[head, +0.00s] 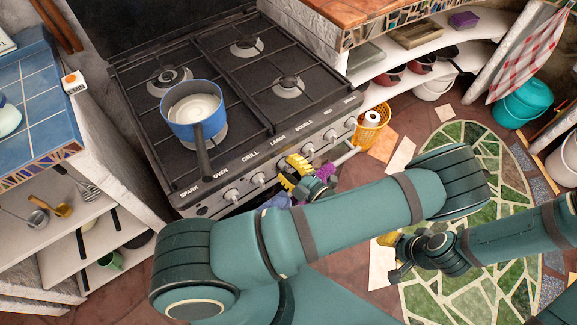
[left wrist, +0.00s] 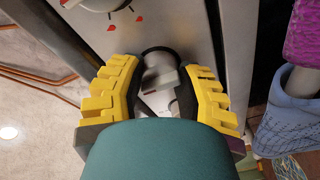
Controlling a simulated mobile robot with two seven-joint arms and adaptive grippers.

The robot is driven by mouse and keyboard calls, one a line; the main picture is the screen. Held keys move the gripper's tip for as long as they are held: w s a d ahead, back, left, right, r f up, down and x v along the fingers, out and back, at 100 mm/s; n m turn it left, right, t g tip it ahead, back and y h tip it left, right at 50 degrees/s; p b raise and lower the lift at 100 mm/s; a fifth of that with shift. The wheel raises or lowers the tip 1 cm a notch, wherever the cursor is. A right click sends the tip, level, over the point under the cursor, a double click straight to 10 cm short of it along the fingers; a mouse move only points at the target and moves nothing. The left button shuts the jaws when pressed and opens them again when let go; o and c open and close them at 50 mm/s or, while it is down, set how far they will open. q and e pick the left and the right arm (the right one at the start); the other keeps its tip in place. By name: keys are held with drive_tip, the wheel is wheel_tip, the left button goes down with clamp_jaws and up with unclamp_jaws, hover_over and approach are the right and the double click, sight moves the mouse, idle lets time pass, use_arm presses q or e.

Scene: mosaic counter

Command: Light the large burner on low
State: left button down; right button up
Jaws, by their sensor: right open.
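The black gas stove (head: 222,112) has a front panel of pale round knobs under labels, including "LARGE" (head: 277,141). My left gripper (head: 292,170) is at the panel below that label and covers the knob there. In the left wrist view its yellow fingers (left wrist: 160,88) stand on either side of a grey knob (left wrist: 160,72); whether the pads press on it I cannot tell. Another knob (left wrist: 108,3) with red marks shows at the top. My right gripper (head: 391,257) is open and empty, low over the floor. No flame is visible.
A blue pot (head: 193,116) sits on the front left burner, its handle pointing toward the panel. A metal rail (left wrist: 238,60) runs beside the knobs. A blue basket-like thing (left wrist: 290,118) hangs close by. A yellow basket (head: 371,130) stands right of the stove.

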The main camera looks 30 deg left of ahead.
use_arm(q)
drive_tip(key=shift+r, duration=0.1)
drive_tip(key=shift+r+n+p, duration=0.1)
drive_tip(key=shift+n+p, duration=0.8)
drive_tip(key=shift+n, duration=0.4)
drive_tip(key=n+p, duration=0.1)
drive_tip(key=n, duration=0.2)
drive_tip(key=shift+h+p, duration=0.3)
drive_tip(key=shift+h, duration=0.1)
drive_tip(key=n+p, duration=0.1)
drive_tip(key=n, duration=0.3)
drive_tip(key=shift+a+r+n+t, duration=0.1)
drive_tip(key=shift+n+t, duration=0.2)
drive_tip(key=n+h+p, duration=0.1)
drive_tip(key=n, duration=0.3)
drive_tip(key=shift+t, duration=0.4)
drive_tip(key=n, duration=0.2)
drive_tip(key=n+t+p, duration=0.1)
drive_tip(key=n, duration=0.2)
drive_tip(key=shift+s+n+h, duration=0.15)
drive_tip(key=shift+n+h, duration=0.15)
drive_tip(key=n+t+p, duration=0.1)
drive_tip(key=n, duration=0.4)
drive_tip(key=shift+n, duration=0.3)
